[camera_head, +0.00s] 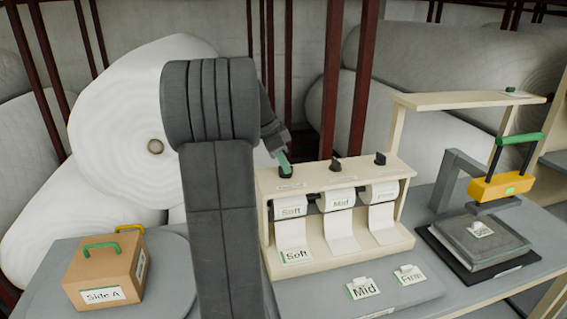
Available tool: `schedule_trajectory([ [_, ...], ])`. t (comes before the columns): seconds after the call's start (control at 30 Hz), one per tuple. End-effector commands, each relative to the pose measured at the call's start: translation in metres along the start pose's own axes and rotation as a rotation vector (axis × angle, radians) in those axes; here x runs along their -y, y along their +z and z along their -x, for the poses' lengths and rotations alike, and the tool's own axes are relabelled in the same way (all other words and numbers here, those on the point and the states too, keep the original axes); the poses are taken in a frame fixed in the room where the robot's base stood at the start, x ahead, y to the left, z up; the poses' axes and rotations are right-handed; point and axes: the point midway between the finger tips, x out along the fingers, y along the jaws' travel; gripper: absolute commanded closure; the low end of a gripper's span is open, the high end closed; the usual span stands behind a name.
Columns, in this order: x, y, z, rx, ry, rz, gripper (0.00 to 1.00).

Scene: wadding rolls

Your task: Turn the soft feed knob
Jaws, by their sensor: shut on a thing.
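The soft feed knob (286,170) is a small dark knob at the left end of the top of a cream dispenser (330,182). It stands above the roll labelled "Soft" (290,207). My gripper (284,160) comes down from the upper left and is shut on the knob, with a green-grey finger showing. The gripper hides part of the knob, so its turn angle cannot be told. The mid knob (335,163) and the firm knob (380,159) stand free to the right.
A box labelled "Side A" (103,276) sits on a round grey stand at left. A press with a yellow head (500,187) and green handle stands at right. "Mid" (363,289) and "Firm" (409,275) tags lie in front. Large white rolls (120,110) fill the back.

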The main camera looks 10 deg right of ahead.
Motion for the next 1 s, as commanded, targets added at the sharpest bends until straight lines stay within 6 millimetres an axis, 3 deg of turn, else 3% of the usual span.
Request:
schedule_trajectory([
  [0.43,0.0,-0.001,0.001,-0.001,0.001,-0.012,1.0],
  [0.47,0.0,-0.001,0.001,-0.001,0.001,-0.012,0.86],
  [0.57,0.0,-0.001,0.001,-0.001,0.002,-0.011,0.67],
  [0.87,0.0,0.0,0.001,0.0,0.003,-0.01,0.66],
  [1.0,0.001,0.0,0.012,0.0,0.0,-0.01,0.66],
])
